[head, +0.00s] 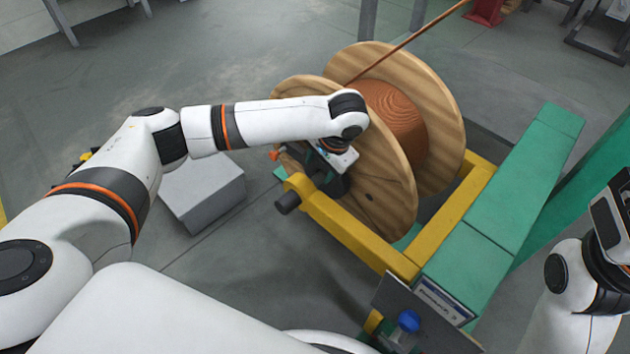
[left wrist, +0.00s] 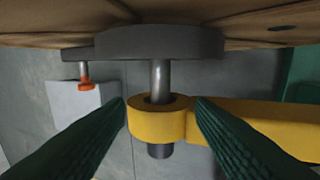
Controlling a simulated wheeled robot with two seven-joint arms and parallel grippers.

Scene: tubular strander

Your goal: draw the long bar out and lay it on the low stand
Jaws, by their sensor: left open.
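The long bar shows in the left wrist view as a grey metal shaft (left wrist: 160,80) running from the dark spool hub through a yellow ring (left wrist: 145,118). Its dark end (head: 287,203) sticks out of the yellow frame in the head view. The low stand, a grey box (head: 205,192), is on the floor left of the spool. My left gripper (left wrist: 160,108) is open, its dark green fingers on either side of the ring and bar; contact cannot be told. In the head view my left wrist partly hides it. My right arm is at the right edge, its fingers out of view.
A wooden spool (head: 440,95) wound with copper-coloured wire sits in a yellow frame (head: 350,230) beside a green beam (head: 490,215). An orange-tipped pin (left wrist: 85,85) hangs near the hub. A blue knob (head: 408,321) stands at the front. Floor around the stand is mostly clear.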

